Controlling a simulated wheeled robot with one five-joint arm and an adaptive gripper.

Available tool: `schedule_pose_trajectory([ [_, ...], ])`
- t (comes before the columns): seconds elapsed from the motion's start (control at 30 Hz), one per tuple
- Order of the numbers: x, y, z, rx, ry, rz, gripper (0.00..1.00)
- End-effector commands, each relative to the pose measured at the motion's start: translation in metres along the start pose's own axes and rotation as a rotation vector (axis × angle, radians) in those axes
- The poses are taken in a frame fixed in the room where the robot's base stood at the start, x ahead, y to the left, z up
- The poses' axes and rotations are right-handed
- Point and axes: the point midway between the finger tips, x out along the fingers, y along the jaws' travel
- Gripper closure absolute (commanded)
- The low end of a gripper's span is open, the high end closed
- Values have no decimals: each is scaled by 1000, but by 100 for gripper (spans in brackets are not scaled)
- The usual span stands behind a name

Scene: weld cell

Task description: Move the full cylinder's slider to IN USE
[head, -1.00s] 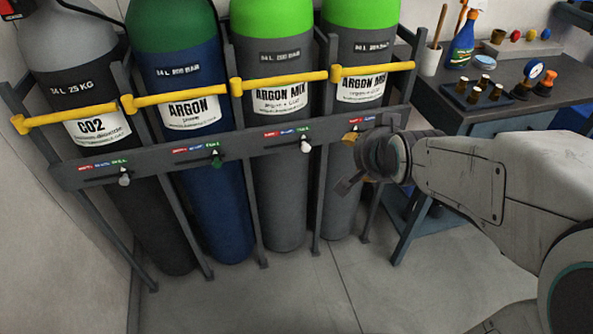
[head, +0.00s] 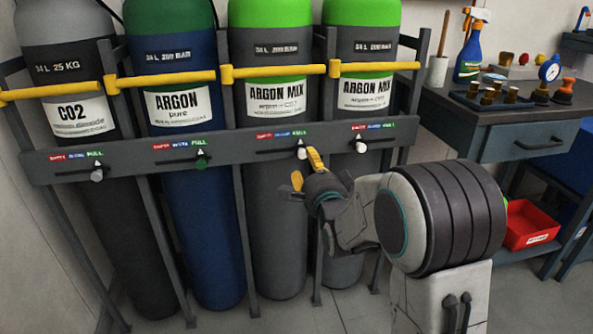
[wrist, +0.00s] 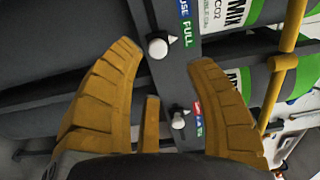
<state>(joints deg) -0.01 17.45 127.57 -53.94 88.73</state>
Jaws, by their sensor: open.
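Two grey, green-topped ARGON MIX cylinders stand at the rack's right. The left one (head: 272,215) has a white slider knob (head: 301,153) under its green FULL label; it also shows in the wrist view (wrist: 158,47) beside FULL. The right one (head: 345,205) has its knob (head: 361,146) near the red label; that knob is lower in the wrist view (wrist: 178,121). My gripper (head: 306,170) is open and empty, just below the left knob in the head view. In the wrist view the left knob lies between the fingertips (wrist: 165,55), apart from both; depth is unclear.
The blue ARGON cylinder (head: 204,230) and CO2 cylinder (head: 120,225) stand left, knobs under FULL. Yellow bars (head: 275,72) cross above the grey label rail (head: 235,148). A workbench (head: 520,120) with tools and a red bin (head: 530,226) are at right.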

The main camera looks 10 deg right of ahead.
Motion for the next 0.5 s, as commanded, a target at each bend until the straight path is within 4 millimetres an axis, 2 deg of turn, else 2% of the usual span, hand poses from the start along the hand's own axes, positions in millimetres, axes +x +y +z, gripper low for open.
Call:
schedule_pose_trajectory([
  [0.03,2,5,0,10,0,-9,51],
  [0.23,14,5,0,25,0,-22,51],
  [0.5,45,4,0,23,0,-21,51],
])
